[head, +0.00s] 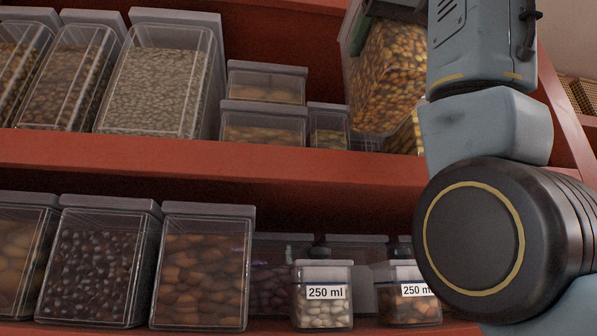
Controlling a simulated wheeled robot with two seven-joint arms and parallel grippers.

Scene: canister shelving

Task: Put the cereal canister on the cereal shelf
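A large clear canister of golden-brown cereal pieces (385,75) is at the right of the upper shelf (200,155) in the head view. Its top is partly cut off by the frame and partly covered by my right gripper (392,10). My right arm comes in from the right and hides the canister's right side. The gripper is at the canister's top, but its fingertips are not clear, so I cannot tell if it is shut on it. I cannot tell whether the canister's base touches the shelf. My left gripper is not in view.
Large canisters (160,85) fill the upper shelf's left. Small stacked canisters (265,125) stand left of the cereal canister, and another cereal-filled container (405,135) is partly hidden behind it. The lower shelf holds several canisters (205,270) and small ones labelled 250 ml (323,310).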

